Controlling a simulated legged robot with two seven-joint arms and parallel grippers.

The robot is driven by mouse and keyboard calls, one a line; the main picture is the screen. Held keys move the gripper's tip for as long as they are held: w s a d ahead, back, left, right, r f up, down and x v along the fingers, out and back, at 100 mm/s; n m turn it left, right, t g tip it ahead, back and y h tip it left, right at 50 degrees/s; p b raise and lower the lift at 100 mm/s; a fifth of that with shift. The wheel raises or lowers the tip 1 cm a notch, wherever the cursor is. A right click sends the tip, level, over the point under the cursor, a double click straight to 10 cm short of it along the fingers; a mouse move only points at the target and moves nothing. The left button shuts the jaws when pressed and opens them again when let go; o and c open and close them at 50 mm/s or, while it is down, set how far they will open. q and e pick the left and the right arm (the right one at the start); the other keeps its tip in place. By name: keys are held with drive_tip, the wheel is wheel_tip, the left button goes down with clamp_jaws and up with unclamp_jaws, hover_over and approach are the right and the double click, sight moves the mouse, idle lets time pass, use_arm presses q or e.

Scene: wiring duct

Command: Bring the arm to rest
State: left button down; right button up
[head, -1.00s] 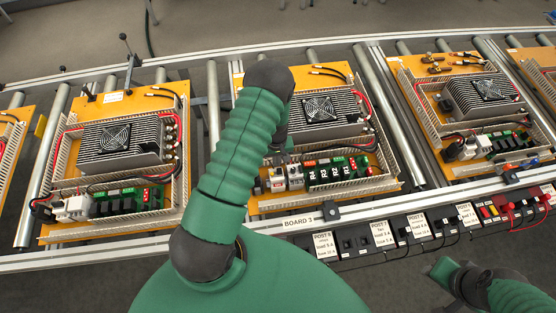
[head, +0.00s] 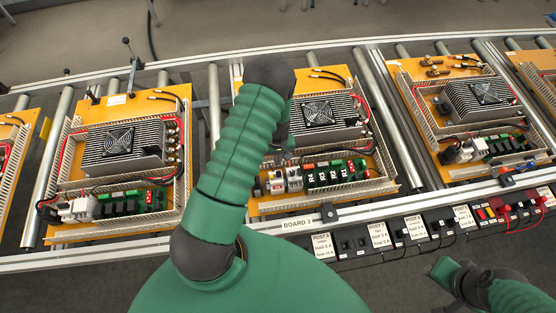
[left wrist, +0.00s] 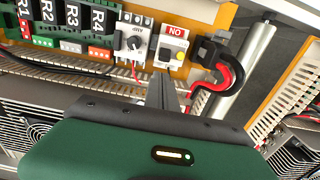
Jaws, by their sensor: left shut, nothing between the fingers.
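My left arm (head: 239,140) rises from the bottom of the head view, bends at a dark joint and reaches down over the middle board (head: 375,187). My left gripper (head: 284,145) is mostly hidden behind this arm in the head view.
Boards with finned, fan-fitted units stand along a roller conveyor, including a left board (head: 122,145) and a right board (head: 485,95). Relay blocks marked R1 to R4 (left wrist: 70,15) and a red-black cable loop (left wrist: 228,75) lie near the gripper.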

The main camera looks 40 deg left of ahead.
use_arm(q)
wheel_tip(320, 180, up, 2)
drive_tip(key=shift+r+p, duration=0.25)
drive_tip(key=shift+p, duration=0.35)
